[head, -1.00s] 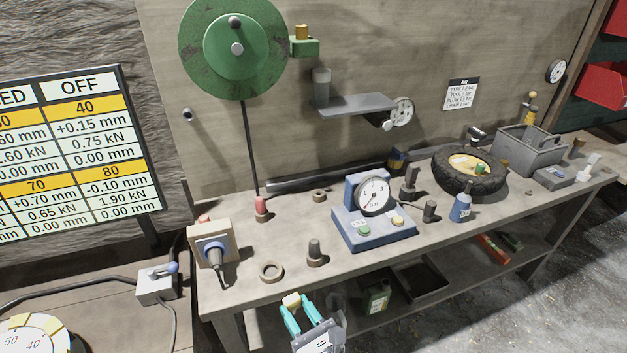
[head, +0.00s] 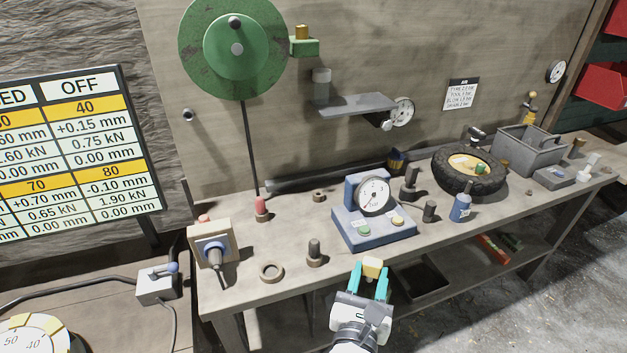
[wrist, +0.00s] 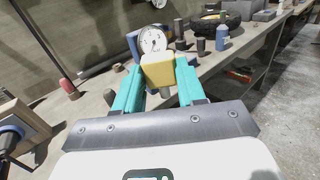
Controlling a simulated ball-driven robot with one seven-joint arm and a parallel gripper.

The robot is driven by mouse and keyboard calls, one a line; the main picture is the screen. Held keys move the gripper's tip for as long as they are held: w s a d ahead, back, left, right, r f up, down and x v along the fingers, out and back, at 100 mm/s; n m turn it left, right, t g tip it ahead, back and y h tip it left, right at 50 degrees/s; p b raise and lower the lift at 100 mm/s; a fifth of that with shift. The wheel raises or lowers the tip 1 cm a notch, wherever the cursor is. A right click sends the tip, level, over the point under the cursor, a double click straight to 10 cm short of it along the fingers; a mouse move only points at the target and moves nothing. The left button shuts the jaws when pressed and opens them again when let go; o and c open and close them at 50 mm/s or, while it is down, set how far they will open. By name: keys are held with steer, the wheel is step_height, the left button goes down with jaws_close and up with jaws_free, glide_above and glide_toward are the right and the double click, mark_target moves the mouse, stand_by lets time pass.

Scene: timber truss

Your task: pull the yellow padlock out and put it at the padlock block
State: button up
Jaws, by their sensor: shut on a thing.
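My gripper (head: 370,272), with teal fingers, is shut on a small yellow block-shaped thing, which looks like the yellow padlock (head: 373,265). It is held at the fingertips, in front of the bench's front edge and below the blue gauge box. In the wrist view the yellow padlock (wrist: 158,69) sits between the two teal fingers, in front of the gauge; no shackle can be made out. A green block (head: 304,47) with a brass-coloured piece on top is on the back wall beside the green wheel. I cannot tell which thing is the padlock block.
The bench top (head: 300,287) holds a blue gauge box (head: 375,230), a socket box with a plug (head: 212,249), a ring (head: 271,271), several dark pegs, a blue bottle (head: 461,208), a tyre (head: 470,187) and a grey bin (head: 528,152).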

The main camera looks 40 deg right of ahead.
steer(key=s+d+r+m+g+h, duration=0.2)
steer(key=s+d+r+m+g, duration=0.1)
steer(key=d+r+m+g, duration=0.1)
steer(key=shift+s+d+r+g+h, duration=0.2)
steer(key=shift+d+r+g+h, duration=0.25)
steer(key=shift+r+g, duration=0.5)
